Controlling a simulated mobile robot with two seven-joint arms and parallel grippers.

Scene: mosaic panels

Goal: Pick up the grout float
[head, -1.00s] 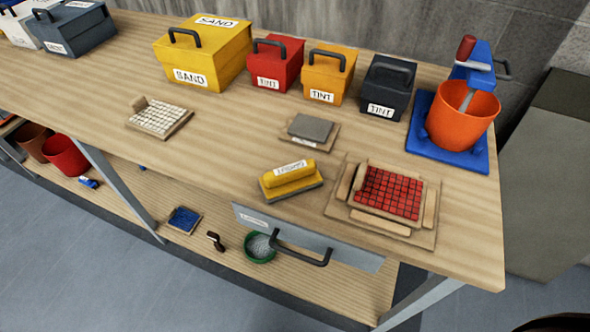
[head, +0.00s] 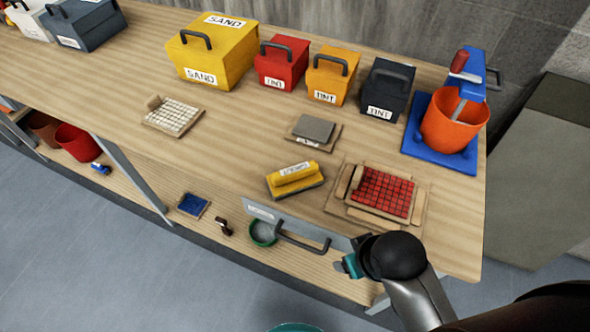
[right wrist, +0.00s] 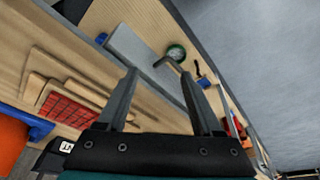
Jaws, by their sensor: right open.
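The grout float (head: 295,180) is a yellow block with a yellow, labelled handle on a dark base. It lies on the workbench near the front edge, left of the red mosaic panel, in the head view. My right gripper (head: 343,267) is in front of the bench edge, below and right of the float, apart from it. In the right wrist view the right gripper (right wrist: 159,74) has its two fingers spread with nothing between them. I cannot make out the float in that view. My left gripper is not in view.
The red mosaic panel (head: 382,191) lies right of the float, and a grey tile on a board (head: 314,131) behind it. A drawer with a dark handle (head: 302,237) juts below the bench edge.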

